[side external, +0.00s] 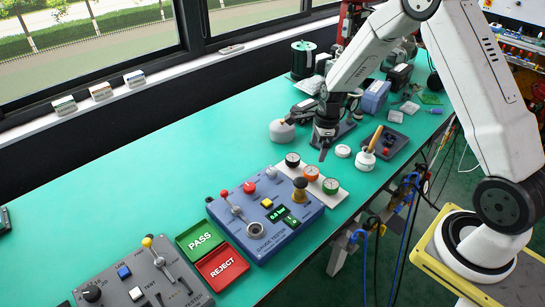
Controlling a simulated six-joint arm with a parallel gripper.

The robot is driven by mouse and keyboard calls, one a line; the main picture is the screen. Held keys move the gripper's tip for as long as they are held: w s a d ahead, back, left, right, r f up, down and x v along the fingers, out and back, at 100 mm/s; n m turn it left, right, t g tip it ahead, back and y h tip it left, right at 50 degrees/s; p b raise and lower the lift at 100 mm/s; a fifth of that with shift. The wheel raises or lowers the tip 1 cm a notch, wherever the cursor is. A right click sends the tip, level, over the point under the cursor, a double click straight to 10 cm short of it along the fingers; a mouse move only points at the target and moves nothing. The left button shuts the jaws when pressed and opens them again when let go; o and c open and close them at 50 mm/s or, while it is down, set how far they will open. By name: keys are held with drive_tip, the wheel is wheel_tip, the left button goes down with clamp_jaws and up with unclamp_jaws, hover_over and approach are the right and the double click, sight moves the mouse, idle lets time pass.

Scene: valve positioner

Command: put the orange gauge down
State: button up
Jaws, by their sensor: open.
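The orange gauge (310,172) sits on a white strip (338,199), between a black gauge (292,159) and a green gauge (331,186). My gripper (323,155) points down just behind the orange gauge in the picture, apart from it. Its jaws are open and I see nothing held between them. The height of the fingertips above the table is hard to judge from this one view.
A blue tester box (262,222) with a lever and knobs stands in front of the strip. Green PASS (201,238) and red REJECT (222,267) trays lie left of it. A wooden-handled tool (367,155) and white disc (342,151) are nearby.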

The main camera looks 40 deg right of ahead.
drive_tip(key=shift+s+r, duration=0.1)
drive_tip(key=shift+r, duration=0.75)
drive_tip(key=s+a+r+n+t, duration=0.1)
drive_tip(key=s+a+r+n, duration=0.3)
drive_tip(key=s+n, duration=0.3)
drive_tip(key=s+a+r+n+h, duration=0.1)
drive_tip(key=s+a+r+n, duration=0.4)
drive_tip(key=n, duration=1.2)
drive_tip(key=s+a, duration=0.2)
drive_tip(key=s, duration=0.1)
drive_tip(key=shift+s+r+n+t, duration=0.15)
drive_tip(key=shift+s+n+t, duration=0.1)
drive_tip(key=shift+n+t, duration=0.15)
